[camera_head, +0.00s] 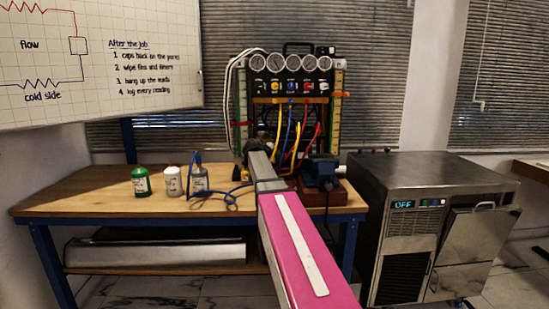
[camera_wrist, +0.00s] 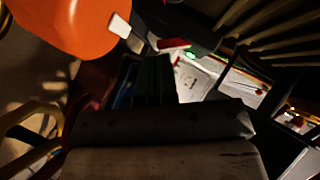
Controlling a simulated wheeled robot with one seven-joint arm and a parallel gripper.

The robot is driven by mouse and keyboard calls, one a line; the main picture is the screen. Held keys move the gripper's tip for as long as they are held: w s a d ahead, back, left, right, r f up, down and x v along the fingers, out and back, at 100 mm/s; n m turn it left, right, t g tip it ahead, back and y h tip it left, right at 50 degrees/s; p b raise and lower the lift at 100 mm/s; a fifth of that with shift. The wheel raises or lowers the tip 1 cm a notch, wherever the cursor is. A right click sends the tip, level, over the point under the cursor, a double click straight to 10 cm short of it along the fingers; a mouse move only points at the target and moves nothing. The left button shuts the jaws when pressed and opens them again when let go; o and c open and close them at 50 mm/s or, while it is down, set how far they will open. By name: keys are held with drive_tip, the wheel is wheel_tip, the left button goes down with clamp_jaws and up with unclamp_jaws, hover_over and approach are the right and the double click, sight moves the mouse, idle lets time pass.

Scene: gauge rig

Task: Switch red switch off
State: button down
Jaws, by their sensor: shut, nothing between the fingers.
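The gauge rig (camera_head: 290,75) stands at the back of the workbench, with a row of round gauges above a row of small coloured controls. A red control (camera_head: 308,86) sits toward the right of that row; its position is too small to read. In the wrist view a red lever-like piece (camera_wrist: 173,44) lies beside a small lit green spot; I cannot tell for sure that it is the switch. My gripper (camera_wrist: 148,78) is shut and empty, pointing toward the rig, with the red piece just beyond its tips. In the head view my arm hides the gripper's end.
Red, blue and yellow hoses hang below the rig's panel. A blue vise (camera_head: 322,172) stands right of my arm. Green, white and grey bottles (camera_head: 141,182) stand on the bench's left. A steel machine (camera_head: 430,200) showing OFF stands right. A large orange object (camera_wrist: 70,25) is close in the wrist view.

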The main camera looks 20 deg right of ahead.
drive_tip(key=shift+w+d+f, duration=0.1)
drive_tip(key=shift+d, duration=0.15)
drive_tip(key=shift+w+d+f, duration=0.1)
drive_tip(key=shift+w+f, duration=0.1)
drive_tip(key=shift+f, duration=0.1)
drive_tip(key=shift+r, duration=0.15)
idle(0.3)
drive_tip(key=shift+r, duration=0.65)
